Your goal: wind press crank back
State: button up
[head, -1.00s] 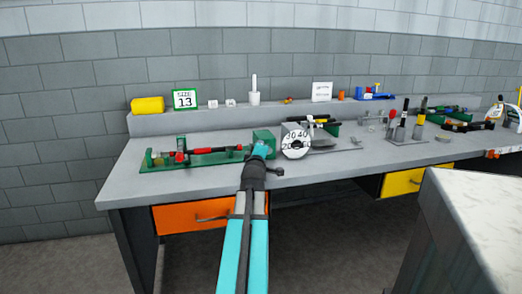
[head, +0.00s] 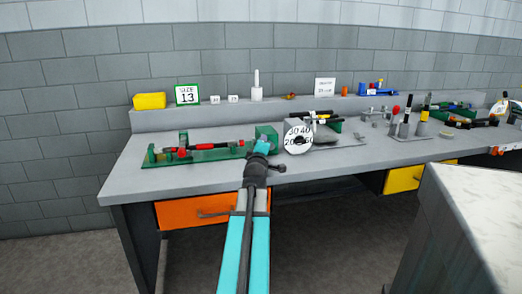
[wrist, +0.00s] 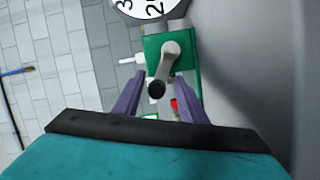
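The press is a long green bench fixture (head: 215,154) on the left of the bench, with red parts along it and a green end box (head: 266,133) at its right. In the wrist view the green box (wrist: 190,75) carries a grey crank arm (wrist: 168,58) with a dark knob (wrist: 156,89) at its end. My gripper (wrist: 156,82) is open, its two purple fingers standing either side of the knob with gaps visible; I cannot tell whether they reach its depth. In the head view my arm hides the crank and fingers.
A white numbered dial (head: 299,140) stands just right of the green box. An orange drawer (head: 205,208) is below the bench front. A size 13 sign (head: 188,95) and yellow block (head: 150,101) sit on the back ledge. A grey worktop (head: 475,215) is near at right.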

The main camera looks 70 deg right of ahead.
jog(key=shift+a, duration=0.1)
jog(key=shift+p+v, duration=0.45)
jog(key=shift+v, duration=2.4)
jog(key=shift+f+b, duration=0.1)
jog(key=shift+b, duration=0.85)
jog(key=shift+a+b, duration=0.1)
jog(key=shift+b, duration=0.2)
jog(key=b+v, duration=0.2)
jog(key=b, duration=0.4)
jog(key=b+v, duration=0.3)
jog(key=b, duration=0.3)
jog(key=shift+b+v, duration=1.25)
jog(key=shift+b, duration=0.65)
jog(key=shift+r, duration=0.2)
